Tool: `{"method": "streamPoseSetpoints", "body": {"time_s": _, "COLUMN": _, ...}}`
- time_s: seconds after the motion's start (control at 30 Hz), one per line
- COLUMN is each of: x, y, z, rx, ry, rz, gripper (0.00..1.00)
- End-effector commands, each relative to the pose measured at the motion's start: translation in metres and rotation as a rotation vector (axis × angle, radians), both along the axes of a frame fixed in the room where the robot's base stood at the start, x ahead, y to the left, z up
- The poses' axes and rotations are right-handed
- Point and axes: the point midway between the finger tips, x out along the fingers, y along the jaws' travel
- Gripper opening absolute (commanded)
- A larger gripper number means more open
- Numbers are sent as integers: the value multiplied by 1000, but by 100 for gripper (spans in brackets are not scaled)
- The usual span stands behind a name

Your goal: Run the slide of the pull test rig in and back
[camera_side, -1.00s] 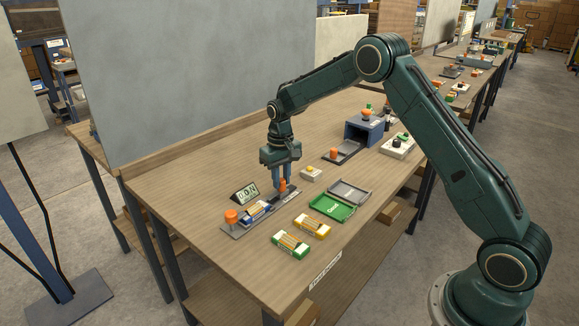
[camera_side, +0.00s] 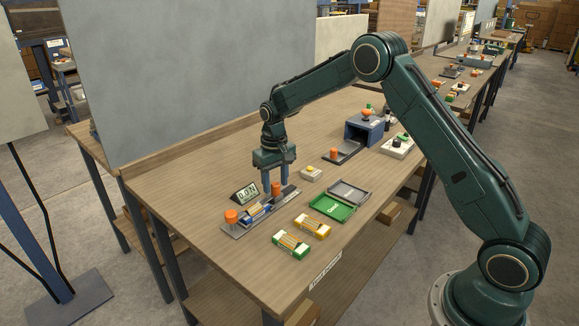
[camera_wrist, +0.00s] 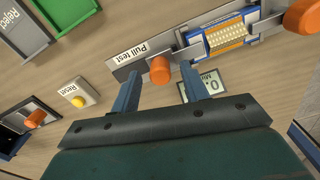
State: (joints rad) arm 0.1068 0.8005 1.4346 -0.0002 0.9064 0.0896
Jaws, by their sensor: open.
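The pull test rig (camera_side: 236,231) is a grey plate near the left side of the bench. Its slide's orange knob (camera_side: 276,188) stands at the far right end, and a second orange knob (camera_side: 232,216) stands at the left end. A blue and yellow pack (camera_side: 256,212) lies between them, seen also in the wrist view (camera_wrist: 217,37). A small display (camera_side: 246,194) behind the rig seems to read 0.0 N. My gripper (camera_side: 276,186) is open, with a finger on either side of the slide's knob. The wrist view shows the knob (camera_wrist: 160,70) between the parted fingers, with gaps on both sides.
A yellow-buttoned Reset box (camera_side: 311,174) is right of the rig. Green (camera_side: 332,207) and grey (camera_side: 349,192) trays lie beyond two packs (camera_side: 291,244) (camera_side: 312,226) near the front edge. A blue-grey housing (camera_side: 364,129) stands farther back.

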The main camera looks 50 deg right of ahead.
Motion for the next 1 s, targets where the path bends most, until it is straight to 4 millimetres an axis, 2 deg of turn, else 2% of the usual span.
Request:
{"method": "streamPoseSetpoints", "body": {"time_s": 0.27, "x": 1, "y": 0, "z": 24, "rx": -1, "ry": -4, "rz": 0, "gripper": 45}}
{"method": "streamPoseSetpoints", "body": {"time_s": 0.8, "x": 1, "y": 0, "z": 111, "rx": 0, "ry": -5, "rz": 0, "gripper": 45}}
{"method": "streamPoseSetpoints", "body": {"time_s": 1.0, "x": 0, "y": 0, "z": 131, "rx": 0, "ry": -3, "rz": 1, "gripper": 45}}
